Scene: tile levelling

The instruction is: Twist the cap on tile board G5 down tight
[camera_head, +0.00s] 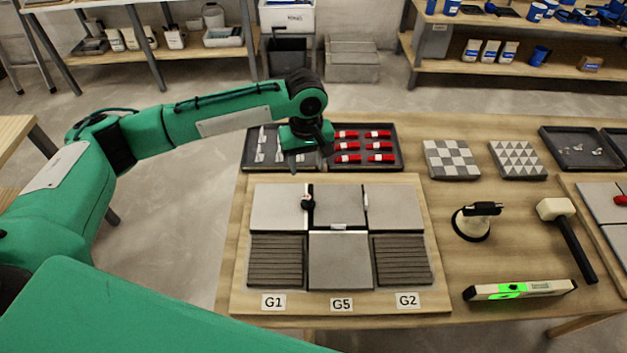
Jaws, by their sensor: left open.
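The tile board (437,290) lies on the wooden table with labels G1, G5 (341,304) and G2 along its front edge. A thin pale clip (366,197) stands in the G5–G2 gap. My left gripper (307,162) is open, pointing down above the tray behind the board. My right gripper is out of view.
A dark tray (399,133) holds several red pieces; another (247,157) holds pale clips. To the right are patterned tiles (452,160), a suction cup (471,224), a mallet (568,235), a level (520,289) and another board. Bare table lies between.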

